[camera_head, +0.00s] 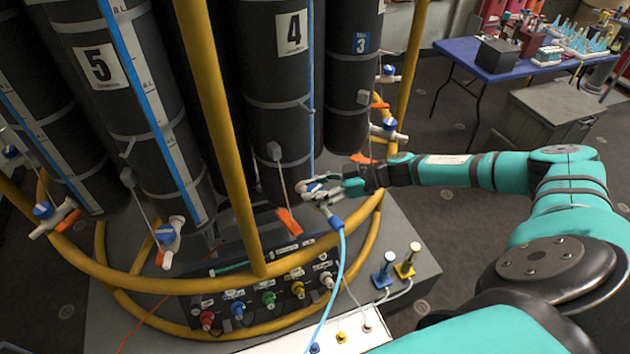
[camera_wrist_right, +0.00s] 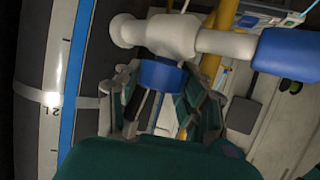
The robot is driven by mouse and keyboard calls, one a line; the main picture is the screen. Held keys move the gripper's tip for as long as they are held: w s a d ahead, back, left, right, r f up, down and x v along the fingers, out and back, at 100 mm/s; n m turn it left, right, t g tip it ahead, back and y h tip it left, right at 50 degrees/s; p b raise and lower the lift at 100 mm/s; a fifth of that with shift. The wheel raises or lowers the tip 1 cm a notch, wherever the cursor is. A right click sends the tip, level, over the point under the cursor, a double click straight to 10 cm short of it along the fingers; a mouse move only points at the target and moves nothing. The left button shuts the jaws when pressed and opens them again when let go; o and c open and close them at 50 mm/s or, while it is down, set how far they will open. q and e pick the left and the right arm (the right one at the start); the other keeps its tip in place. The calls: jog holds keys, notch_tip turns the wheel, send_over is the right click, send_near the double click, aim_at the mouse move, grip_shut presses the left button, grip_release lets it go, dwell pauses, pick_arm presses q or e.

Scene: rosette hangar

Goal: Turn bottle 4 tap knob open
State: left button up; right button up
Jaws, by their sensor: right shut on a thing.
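Bottle 4 (camera_head: 278,120) is a tall dark cylinder with a white "4" label, upright in the rosette. Its white tap (camera_head: 312,190) sticks out low on its right side, with a blue hose (camera_head: 341,250) hanging from it. My right gripper (camera_head: 335,187) reaches in from the right and is at this tap, covering part of it. In the right wrist view, the white tap body (camera_wrist_right: 172,35) lies across the top, and the blue tap knob (camera_wrist_right: 162,75) sits between the fingers of my right gripper (camera_wrist_right: 165,98), which are shut on it. My left gripper is out of view.
Yellow rails (camera_head: 222,130) curve around the bottles close to my right gripper. Bottle 5 (camera_head: 135,110) stands left and bottle 3 (camera_head: 347,100) right. A panel with coloured connectors (camera_head: 268,300) lies below. A blue table (camera_head: 480,58) stands at the back right.

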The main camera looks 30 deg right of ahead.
jog(key=shift+w+f+n+g+y+b, duration=0.15)
jog(key=shift+n+g+y+b, duration=0.35)
jog(key=shift+n+g, duration=0.45)
jog(key=n+g+y+b, duration=0.1)
jog(key=n+g+b, duration=0.8)
jog(key=b, duration=0.5)
jog(key=shift+f+g, duration=0.1)
jog(key=shift+g, duration=0.45)
jog(key=shift+s+r+n+g+b, duration=0.2)
jog(key=shift+n+g+b, duration=0.45)
jog(key=shift+b, duration=0.25)
jog(key=shift+h, duration=0.3)
jog(key=o, duration=1.2)
jog(key=shift+r, duration=0.2)
notch_tip(320, 180, up, 10)
jog(key=shift+f, duration=0.15)
